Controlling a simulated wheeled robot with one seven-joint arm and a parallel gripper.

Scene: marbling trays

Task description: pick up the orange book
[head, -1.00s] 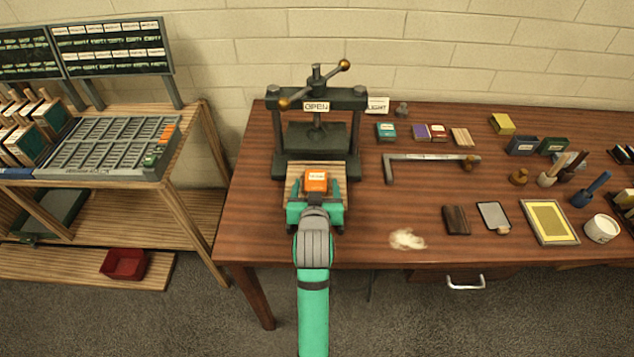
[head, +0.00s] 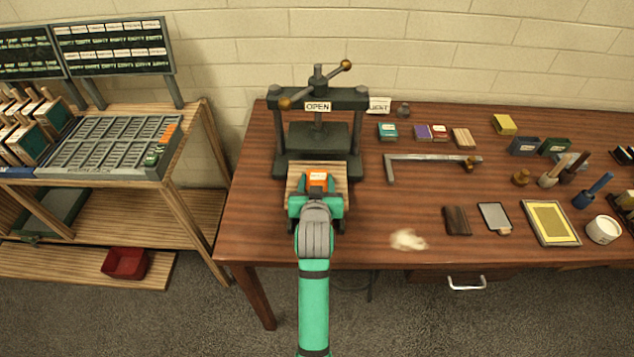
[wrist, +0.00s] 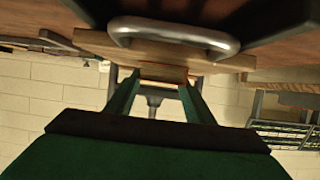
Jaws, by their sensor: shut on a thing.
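The orange book (head: 317,180) is a small block with a pale label, at the front of the press in the head view. My gripper (head: 316,197) reaches in from the table's front edge and is shut on the book, one finger on each side. In the wrist view the book's orange-brown edge (wrist: 163,73) shows between the two green fingers (wrist: 160,88). The fingers hide the book's lower part. I cannot tell whether the book still touches the wooden board (head: 300,170) under it.
The dark press (head: 318,135), marked OPEN, stands right behind the book. A metal corner bar (head: 430,157) lies to its right, with small coloured blocks and tools beyond. A type rack (head: 105,145) stands at the left. The table's left front is clear.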

